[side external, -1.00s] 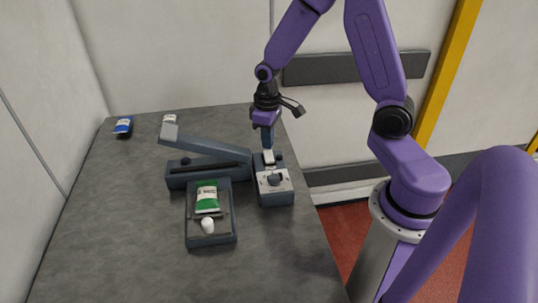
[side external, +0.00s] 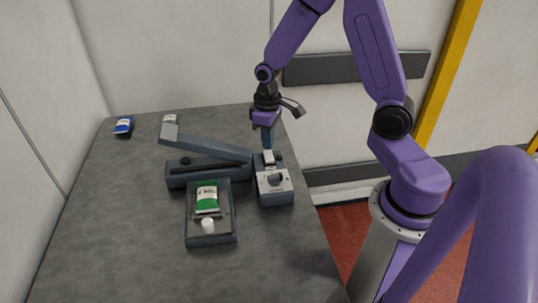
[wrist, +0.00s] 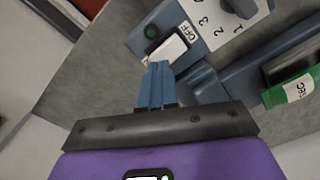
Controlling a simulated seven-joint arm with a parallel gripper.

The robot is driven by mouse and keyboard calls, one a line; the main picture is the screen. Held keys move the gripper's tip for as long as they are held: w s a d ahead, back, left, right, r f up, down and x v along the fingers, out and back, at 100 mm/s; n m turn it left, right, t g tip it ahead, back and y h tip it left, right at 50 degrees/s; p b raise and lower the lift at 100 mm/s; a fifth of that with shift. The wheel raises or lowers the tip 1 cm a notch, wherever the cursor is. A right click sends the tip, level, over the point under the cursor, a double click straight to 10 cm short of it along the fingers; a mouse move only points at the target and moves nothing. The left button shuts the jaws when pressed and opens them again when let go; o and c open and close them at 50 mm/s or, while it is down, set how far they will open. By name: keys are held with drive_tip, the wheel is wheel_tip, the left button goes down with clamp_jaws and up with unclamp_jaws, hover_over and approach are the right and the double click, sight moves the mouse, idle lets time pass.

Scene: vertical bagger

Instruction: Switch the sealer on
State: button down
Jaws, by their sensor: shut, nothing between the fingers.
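The sealer (side external: 208,173) is a blue-grey bar unit with its long arm (side external: 208,146) raised at the left. Its control box (side external: 275,194) stands at its right end, with a pale panel and dark dial. The white rocker switch (wrist: 168,51) sits beside an "OFF" label and a round dark green lamp or button (wrist: 151,31). The switch also shows in the side view (side external: 268,157). My gripper (wrist: 158,66) is shut and empty, its blue fingertips right at the switch's near end. Contact cannot be told. In the side view my gripper (side external: 267,147) points down over the box.
A tray (side external: 211,240) in front of the sealer holds a green-and-white bag (side external: 207,197) and a small white knob-like piece (side external: 207,225). The table's left front is clear.

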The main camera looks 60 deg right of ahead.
sight(268, 154)
drive_tip(key=shift+f, duration=0.95)
idle(0.6)
drive_tip(key=shift+r, duration=3.5)
drive_tip(key=s+a+r+n, duration=0.3)
drive_tip(key=s+a+n, duration=0.1)
drive_tip(key=s, duration=0.7)
drive_tip(key=s+a+r+n, duration=0.3)
drive_tip(key=s+a+n, duration=0.2)
drive_tip(key=s, duration=0.6)
drive_tip(key=shift+s+a+n, duration=0.15)
drive_tip(key=shift+s+n, duration=0.15)
